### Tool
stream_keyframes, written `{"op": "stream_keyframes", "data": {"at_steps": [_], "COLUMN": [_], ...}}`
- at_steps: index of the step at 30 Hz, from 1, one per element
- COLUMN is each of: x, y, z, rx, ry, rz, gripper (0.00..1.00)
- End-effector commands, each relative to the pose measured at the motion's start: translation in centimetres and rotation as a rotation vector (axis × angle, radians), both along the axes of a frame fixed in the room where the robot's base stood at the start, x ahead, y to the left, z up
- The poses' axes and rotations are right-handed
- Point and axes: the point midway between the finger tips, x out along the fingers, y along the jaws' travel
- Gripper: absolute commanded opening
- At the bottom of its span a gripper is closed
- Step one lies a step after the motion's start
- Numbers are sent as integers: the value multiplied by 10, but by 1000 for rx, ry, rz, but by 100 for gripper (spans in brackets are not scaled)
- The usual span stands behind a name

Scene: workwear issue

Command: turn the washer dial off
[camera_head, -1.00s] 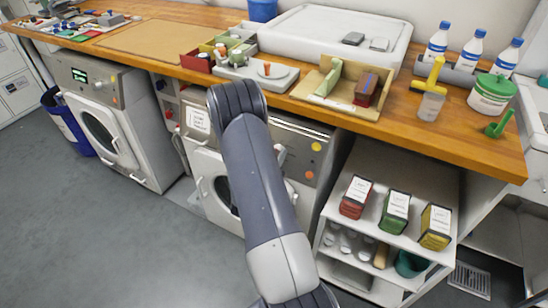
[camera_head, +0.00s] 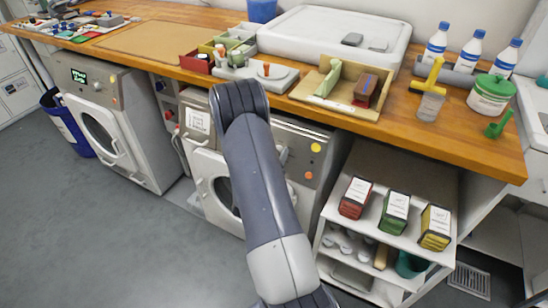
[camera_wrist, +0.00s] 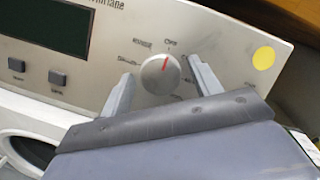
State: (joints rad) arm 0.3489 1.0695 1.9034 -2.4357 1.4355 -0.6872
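The washer dial (camera_wrist: 160,74) is a round grey knob with a red pointer line on the washer's silver panel. In the wrist view its pointer tilts up and slightly right, towards a printed label too blurred to read surely. My gripper (camera_wrist: 160,66) is open, with one finger left and one right of the dial. A gap shows on each side, so the fingers do not appear to grip it. The washer (camera_head: 212,165) stands under the counter in the head view. My arm hides part of its front, including the dial and most of my gripper.
A dark display (camera_wrist: 53,27) and two small buttons lie left of the dial, and a yellow round sticker (camera_wrist: 263,58) lies right. A second washer (camera_head: 150,150) stands further left. An open shelf (camera_head: 365,237) with boxes is at right. Grey floor in front is clear.

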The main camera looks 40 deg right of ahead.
Motion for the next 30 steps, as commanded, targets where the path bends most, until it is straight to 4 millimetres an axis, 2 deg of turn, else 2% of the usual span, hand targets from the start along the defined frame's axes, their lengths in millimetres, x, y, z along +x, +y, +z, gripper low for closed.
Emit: {"op": "stream_keyframes", "data": {"at_steps": [11, 24, 30], "x": [-2, -42, -51], "y": [6, 74, 90], "z": [-1, 0, 0], "rx": [1, -1, 0], "ry": [0, 1, 0], "rz": [3, 5, 2], "gripper": [64, 64, 64]}}
